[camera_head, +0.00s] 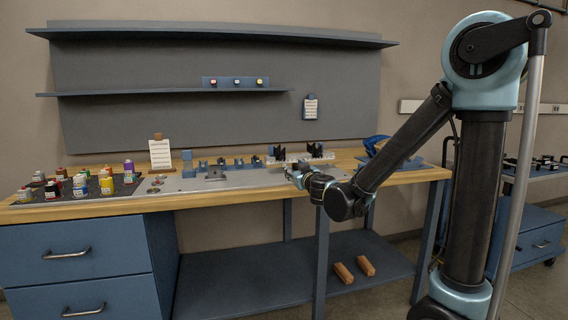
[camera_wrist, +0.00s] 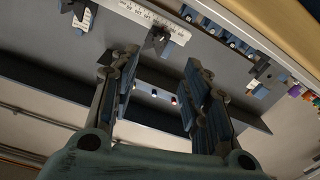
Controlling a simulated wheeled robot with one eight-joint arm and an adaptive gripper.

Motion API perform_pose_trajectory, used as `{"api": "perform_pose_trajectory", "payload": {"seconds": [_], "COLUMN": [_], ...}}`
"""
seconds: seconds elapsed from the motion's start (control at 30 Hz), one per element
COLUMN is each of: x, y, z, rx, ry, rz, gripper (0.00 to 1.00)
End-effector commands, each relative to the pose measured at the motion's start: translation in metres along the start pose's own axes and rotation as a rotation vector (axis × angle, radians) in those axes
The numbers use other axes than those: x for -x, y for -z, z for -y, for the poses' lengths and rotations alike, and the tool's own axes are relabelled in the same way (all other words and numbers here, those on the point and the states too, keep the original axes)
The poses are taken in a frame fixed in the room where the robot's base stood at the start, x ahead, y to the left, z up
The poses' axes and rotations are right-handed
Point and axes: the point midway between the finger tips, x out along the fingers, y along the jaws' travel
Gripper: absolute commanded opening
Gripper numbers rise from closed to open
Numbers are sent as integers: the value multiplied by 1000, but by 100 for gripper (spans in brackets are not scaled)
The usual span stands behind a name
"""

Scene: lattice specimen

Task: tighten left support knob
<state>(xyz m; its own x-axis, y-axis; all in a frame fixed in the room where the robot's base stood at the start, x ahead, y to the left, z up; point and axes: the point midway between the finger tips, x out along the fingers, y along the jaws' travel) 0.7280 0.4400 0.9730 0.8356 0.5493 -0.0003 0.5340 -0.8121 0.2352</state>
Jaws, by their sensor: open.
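Two black V-shaped supports stand on a pale graduated rail (camera_head: 298,159) at the bench's middle right. The left support (camera_head: 280,152) and right support (camera_head: 316,150) show in the head view. The wrist view is turned over; there the left support (camera_wrist: 157,41) is beyond my fingertips, and the right support (camera_wrist: 84,14) is at the top left. The rail also shows there (camera_wrist: 138,12). I cannot make out the left support's knob.
Several small bottles stand on a dark mat (camera_head: 128,188) at the bench's left. Small blue fixtures (camera_head: 222,163) line the bench left of the rail. A blue object (camera_head: 376,143) lies to the right. A shelf (camera_head: 160,92) runs along the back panel above.

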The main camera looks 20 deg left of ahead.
Motion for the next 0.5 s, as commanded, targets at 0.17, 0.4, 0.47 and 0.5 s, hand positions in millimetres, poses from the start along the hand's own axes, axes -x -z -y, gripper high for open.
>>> {"api": "perform_pose_trajectory", "payload": {"seconds": [0.17,0.4,0.47,0.5], "x": [-30,-69,-79,-86], "y": [0,0,0,0], "z": [-1,-2,-2,-2], "rx": [0,0,0,0], "ry": [-3,-4,-4,-4], "rz": [1,1,2,2], "gripper": [43,43,43,43]}}
